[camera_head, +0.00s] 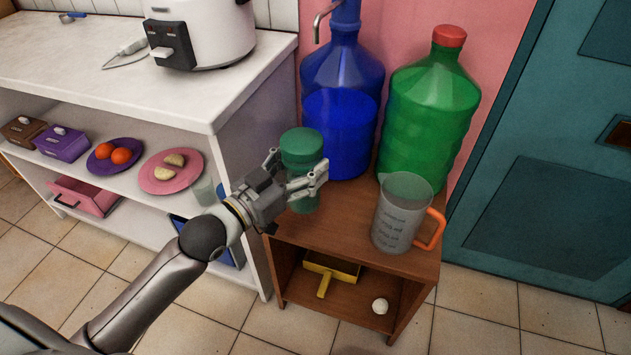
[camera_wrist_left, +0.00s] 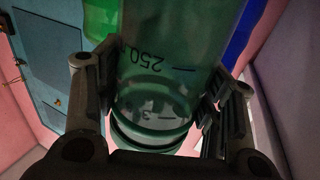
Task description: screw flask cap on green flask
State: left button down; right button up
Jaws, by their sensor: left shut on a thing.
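The green flask (camera_head: 304,203) stands upright on the wooden stand's top, at its left back corner. The dark green flask cap (camera_head: 301,143) sits on its top; I cannot tell how tightly it is seated. My left gripper (camera_head: 302,174) is shut around the flask just below the cap and hides part of it. In the left wrist view the clear flask body (camera_wrist_left: 170,45) with a "250" mark appears upside down, its green ringed end (camera_wrist_left: 152,128) low in the picture. The fingers (camera_wrist_left: 155,95) are on both sides of it. My right gripper is not in view.
A blue bottle (camera_head: 343,105) and a green bottle (camera_head: 428,110) stand behind the flask. A measuring jug (camera_head: 400,212) with an orange handle is to its right on the wooden stand (camera_head: 340,235). A white shelf (camera_head: 215,95) with a cooker (camera_head: 205,30) is close on the left.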

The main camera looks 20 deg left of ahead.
pick_arm(q)
jog(key=w+f+b, duration=0.2)
jog(key=w+f, duration=0.4)
jog(key=w, duration=0.1)
jog(key=shift+d+f+b, duration=0.15)
jog(key=shift+f+b, duration=0.1)
jog(key=shift+b, duration=0.05)
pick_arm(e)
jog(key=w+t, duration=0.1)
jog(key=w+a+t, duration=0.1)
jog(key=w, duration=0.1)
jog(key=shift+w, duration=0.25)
pick_arm(q)
jog(key=shift+w+f+b, duration=0.15)
jog(key=shift+f+b, duration=0.7)
jog(key=shift+f, duration=0.9)
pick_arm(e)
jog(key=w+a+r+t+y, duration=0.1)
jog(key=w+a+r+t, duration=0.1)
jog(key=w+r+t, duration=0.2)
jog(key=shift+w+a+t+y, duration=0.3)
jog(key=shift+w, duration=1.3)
pick_arm(q)
jog(key=shift+f, duration=0.1)
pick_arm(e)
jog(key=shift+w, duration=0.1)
